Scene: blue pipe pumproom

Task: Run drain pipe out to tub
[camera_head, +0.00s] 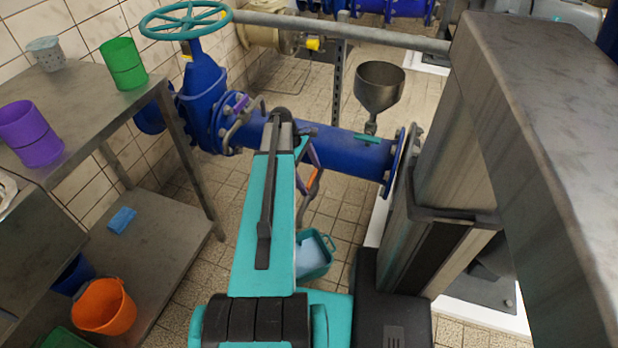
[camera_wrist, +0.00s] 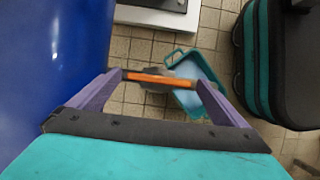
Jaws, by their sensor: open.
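The teal tub (camera_head: 316,272) stands on the tiled floor under the blue pipe (camera_head: 345,151), with something pale blue inside. In the wrist view, the tub (camera_wrist: 191,114) lies beyond my fingertips. My gripper (camera_wrist: 160,80) is open, with its purple fingers apart. A thin orange bar (camera_wrist: 160,79) with dark ends, perhaps part of the drain pipe, spans the gap at the fingertips. I cannot tell whether they touch it. A grey part shows behind it. In the head view, the orange piece (camera_head: 315,181) hangs below the blue pipe, and my arm hides most of the gripper.
The blue pipe (camera_wrist: 50,65) fills the wrist view's left side. A teal handwheel (camera_head: 186,20) tops the valve, and a grey funnel (camera_head: 379,87) stands over the pipe. A metal shelf (camera_head: 150,255) holding buckets stands left. Tiled floor is open between shelf and pipe.

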